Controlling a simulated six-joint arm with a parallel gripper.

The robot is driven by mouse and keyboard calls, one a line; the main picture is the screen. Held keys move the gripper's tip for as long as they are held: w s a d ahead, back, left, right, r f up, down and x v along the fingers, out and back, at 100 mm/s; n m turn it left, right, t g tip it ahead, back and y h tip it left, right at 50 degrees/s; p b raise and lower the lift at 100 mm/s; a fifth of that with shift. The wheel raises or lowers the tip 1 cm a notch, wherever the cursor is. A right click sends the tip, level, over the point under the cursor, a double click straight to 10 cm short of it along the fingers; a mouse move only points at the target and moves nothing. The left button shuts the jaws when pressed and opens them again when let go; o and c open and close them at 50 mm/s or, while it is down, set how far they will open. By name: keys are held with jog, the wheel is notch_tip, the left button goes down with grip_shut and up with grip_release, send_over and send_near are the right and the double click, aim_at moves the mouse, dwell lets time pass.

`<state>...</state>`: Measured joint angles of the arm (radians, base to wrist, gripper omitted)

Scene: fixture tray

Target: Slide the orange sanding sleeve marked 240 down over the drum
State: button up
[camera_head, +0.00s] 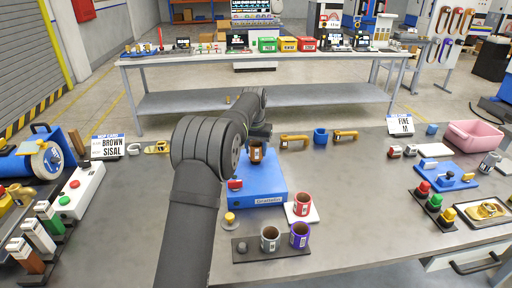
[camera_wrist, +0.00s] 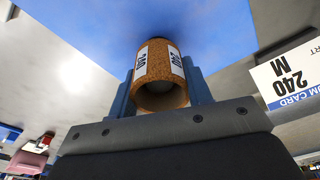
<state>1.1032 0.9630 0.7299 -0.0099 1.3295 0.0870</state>
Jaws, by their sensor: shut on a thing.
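The orange-brown sanding sleeve (camera_head: 257,153) is held in my gripper (camera_head: 261,134) over the rear part of the blue fixture block (camera_head: 277,185). In the wrist view the sleeve (camera_wrist: 153,64) shows white labels reading 240 and an open end facing the camera. The blue-grey fingers of my gripper (camera_wrist: 160,88) stand on both sides of it, shut on it. The drum is not clearly visible. I cannot tell whether the sleeve is around it or above it.
A red sleeve (camera_head: 302,204) stands on a white plate. A grey sleeve (camera_head: 270,239) and a purple sleeve (camera_head: 299,235) stand on a dark plate in front. A yellow-topped knob (camera_head: 230,218) is left of them. A 240 M card (camera_wrist: 289,82) shows in the wrist view.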

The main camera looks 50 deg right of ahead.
jog(key=shift+f, duration=0.95)
jog(key=o, duration=1.4)
jog(key=shift+r, duration=0.1)
jog(key=shift+r, duration=4.95)
jog(key=shift+f, duration=0.1)
jog(key=shift+f, duration=3.8)
